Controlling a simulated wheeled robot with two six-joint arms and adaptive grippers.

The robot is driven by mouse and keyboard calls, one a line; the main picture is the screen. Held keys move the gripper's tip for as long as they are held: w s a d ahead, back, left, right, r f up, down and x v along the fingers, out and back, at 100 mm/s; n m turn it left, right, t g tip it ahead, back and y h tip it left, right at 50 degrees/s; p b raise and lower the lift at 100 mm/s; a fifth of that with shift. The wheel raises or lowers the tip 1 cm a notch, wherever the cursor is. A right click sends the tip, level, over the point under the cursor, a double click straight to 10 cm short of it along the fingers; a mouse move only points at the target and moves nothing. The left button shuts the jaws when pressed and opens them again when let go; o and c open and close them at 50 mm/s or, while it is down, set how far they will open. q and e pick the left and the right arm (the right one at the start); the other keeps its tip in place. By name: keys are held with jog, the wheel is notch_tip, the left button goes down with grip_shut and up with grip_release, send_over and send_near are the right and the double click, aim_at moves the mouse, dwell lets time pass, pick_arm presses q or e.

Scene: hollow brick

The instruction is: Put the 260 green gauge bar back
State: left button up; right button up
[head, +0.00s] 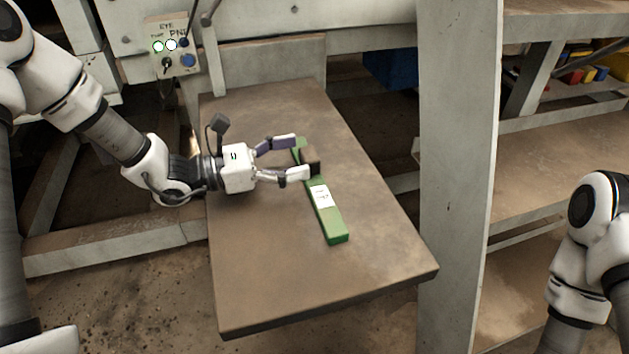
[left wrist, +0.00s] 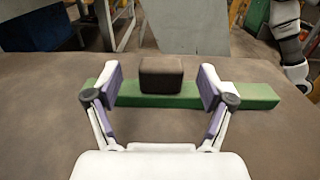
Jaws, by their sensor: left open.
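A green gauge bar (head: 329,216) lies flat on the brown table, with a white label on its near half and a dark brown block (head: 310,158) on its middle. The bar also shows in the left wrist view (left wrist: 250,92), running across the picture, with the block (left wrist: 161,75) upright on it. My left gripper (head: 297,158) is open at the bar, with one fingertip on each side of the block. In the left wrist view its fingers (left wrist: 161,85) stand apart from the block with gaps on both sides. The label's number is too small to read. My right gripper is out of view.
The brown table (head: 270,270) is otherwise bare, with free room in front and to the right. A pale post (head: 455,180) stands to its right, with shelves beyond. A control panel (head: 174,48) with buttons is at the back left.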

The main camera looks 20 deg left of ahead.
aim_at(301, 155)
pick_arm(q)
jog(key=x, duration=0.3)
jog(key=shift+d+f, duration=0.1)
jog(key=shift+d, duration=0.05)
grip_shut()
